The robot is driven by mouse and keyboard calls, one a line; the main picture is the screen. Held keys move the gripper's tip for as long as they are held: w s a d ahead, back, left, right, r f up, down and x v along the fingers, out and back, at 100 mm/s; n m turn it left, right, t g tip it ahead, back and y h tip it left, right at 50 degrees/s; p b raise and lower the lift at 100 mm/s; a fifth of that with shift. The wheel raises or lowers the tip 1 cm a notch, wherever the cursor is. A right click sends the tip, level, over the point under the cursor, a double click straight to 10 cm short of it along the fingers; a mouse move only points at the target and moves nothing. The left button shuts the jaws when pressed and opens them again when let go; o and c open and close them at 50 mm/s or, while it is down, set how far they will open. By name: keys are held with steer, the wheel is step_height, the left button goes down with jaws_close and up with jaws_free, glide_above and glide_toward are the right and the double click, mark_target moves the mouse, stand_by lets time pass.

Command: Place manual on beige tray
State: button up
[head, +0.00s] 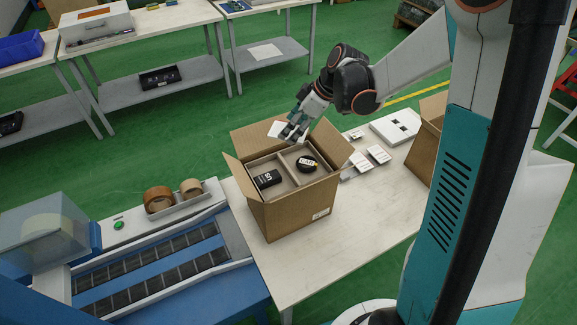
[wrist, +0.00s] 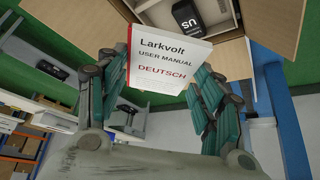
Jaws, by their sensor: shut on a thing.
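My gripper (head: 291,130) is above the back of an open cardboard box (head: 290,212) on the table. It is shut on a white manual (wrist: 170,62), which reads "Larkvolt User Manual Deutsch" in the wrist view. In the head view the manual (head: 276,128) shows as a white patch beside the fingers. Inside the box is the beige tray (head: 284,173) with compartments. A black block (head: 267,179) marked "US" lies at its left; the block (wrist: 187,18) also shows in the wrist view behind the manual. A black round item (head: 306,164) with a pale label lies at the right.
The box flaps stand open around its top. White booklets (head: 378,154) and a white case (head: 397,127) lie right of the box, with another cardboard box (head: 427,135) beyond. A conveyor (head: 155,270) and tape rolls (head: 158,199) are at left. The table's front is clear.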

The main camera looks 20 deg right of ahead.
mark_target(287, 168)
step_height(287, 168, down, 16)
steer(key=b, duration=0.4)
steer(key=shift+r+b, duration=0.2)
steer(key=shift+b, duration=0.2)
steer(key=shift+f, duration=0.2)
steer(key=o, duration=1)
steer(key=p+v, duration=0.4)
steer(key=v, duration=0.8)
steer(key=shift+r, duration=0.2)
